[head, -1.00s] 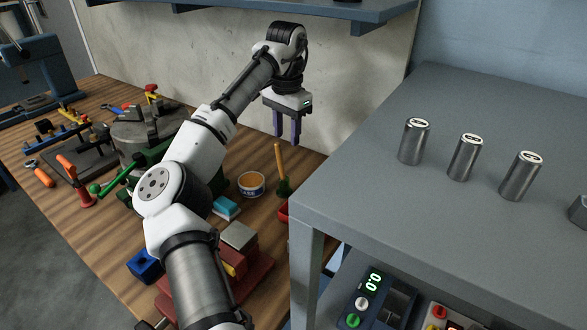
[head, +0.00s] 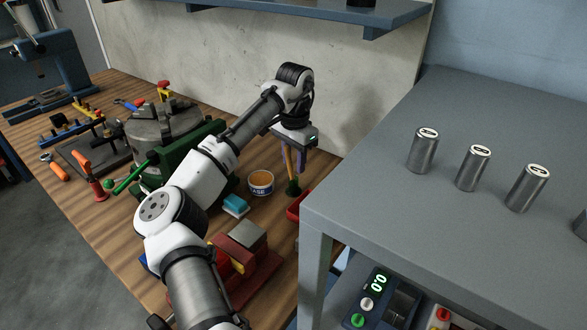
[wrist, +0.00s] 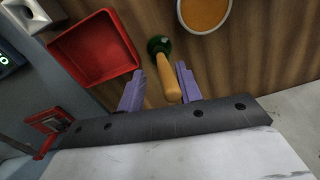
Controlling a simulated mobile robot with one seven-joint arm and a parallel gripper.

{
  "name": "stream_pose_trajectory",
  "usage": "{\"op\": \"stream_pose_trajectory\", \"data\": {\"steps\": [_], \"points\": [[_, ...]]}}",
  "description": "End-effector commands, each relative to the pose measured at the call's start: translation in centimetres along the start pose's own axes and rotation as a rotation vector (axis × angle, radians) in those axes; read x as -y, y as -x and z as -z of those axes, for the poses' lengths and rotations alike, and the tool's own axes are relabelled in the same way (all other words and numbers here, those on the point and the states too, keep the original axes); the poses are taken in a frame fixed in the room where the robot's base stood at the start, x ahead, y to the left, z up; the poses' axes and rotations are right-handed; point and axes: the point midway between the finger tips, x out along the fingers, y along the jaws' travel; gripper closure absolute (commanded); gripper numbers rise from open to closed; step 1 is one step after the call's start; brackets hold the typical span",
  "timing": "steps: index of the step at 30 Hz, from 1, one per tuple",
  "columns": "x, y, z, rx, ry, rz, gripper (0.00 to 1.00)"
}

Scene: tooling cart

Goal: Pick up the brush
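The brush stands upright on the wooden bench, with a wooden handle (head: 288,160) and a dark green head (head: 293,188) at the bottom. In the wrist view its handle (wrist: 167,78) points up toward the camera, between the two purple fingers. My gripper (head: 298,164) is at the upper part of the handle in the head view. The fingers are open, one on each side of the handle, with a visible gap in the wrist view (wrist: 158,84). The lower brush head (wrist: 158,46) shows beyond the fingertips.
A red tray (wrist: 95,45) lies beside the brush, close to one finger. A tub of orange grease (head: 261,182) and a blue-and-white block (head: 235,205) stand to the left. The grey cart (head: 370,215) rises close on the right. A shelf (head: 330,14) hangs above.

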Motion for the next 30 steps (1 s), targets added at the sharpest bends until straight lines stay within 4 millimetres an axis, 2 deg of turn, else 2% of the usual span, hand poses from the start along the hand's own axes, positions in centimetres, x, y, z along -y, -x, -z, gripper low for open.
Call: {"op": "stream_pose_trajectory", "data": {"steps": [1, 6, 8, 20, 26, 30], "points": [[0.0, 0.0, 0.0, 0.000, 0.000, 0.000, 0.72], [0.0, 0.0, 0.0, 0.000, 0.000, 0.000, 0.95], [0.0, 0.0, 0.0, 0.000, 0.000, 0.000, 1.00], [0.0, 0.4, 0.0, -0.001, 0.000, 0.001, 1.00], [0.0, 2.3, 0.1, -0.001, 0.000, 0.001, 1.00], [0.1, 4.6, 0.1, -0.002, 0.001, 0.001, 1.00]]}}
